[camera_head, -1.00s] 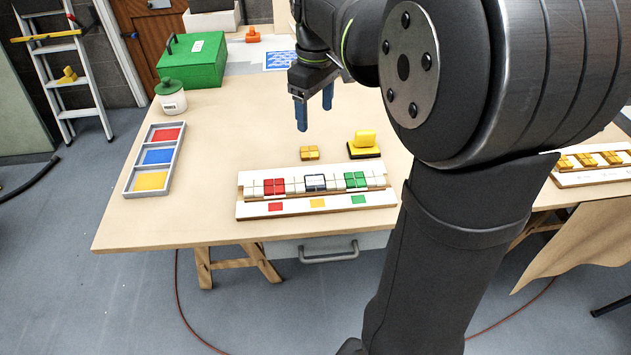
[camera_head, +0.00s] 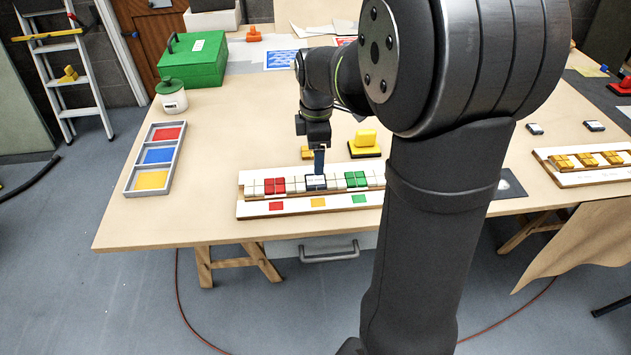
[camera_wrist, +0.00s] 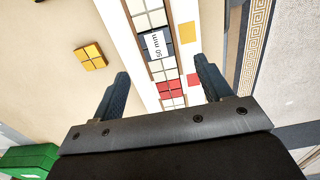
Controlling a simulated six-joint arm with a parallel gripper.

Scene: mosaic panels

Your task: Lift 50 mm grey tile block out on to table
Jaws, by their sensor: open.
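The 50 mm grey tile block (camera_head: 316,183) sits in the middle of the white rack (camera_head: 246,192), between red tiles (camera_head: 274,186) and green tiles (camera_head: 355,180). In the wrist view the block (camera_wrist: 156,46) shows a dark body and a white "50 mm" label. My gripper (camera_head: 319,172) is over the block in the head view and partly covers it. In the wrist view my gripper (camera_wrist: 162,68) is open, with nothing between its fingers. Its fingers are to either side of the row, and the block lies just beyond the fingertips. Their exact height above it is unclear.
A yellow tile block (camera_wrist: 90,56) lies behind the rack. A yellow-handled tool (camera_head: 365,143) stands to its right. A grey tray (camera_head: 128,185) with coloured squares is at the left. The table between tray and rack is clear.

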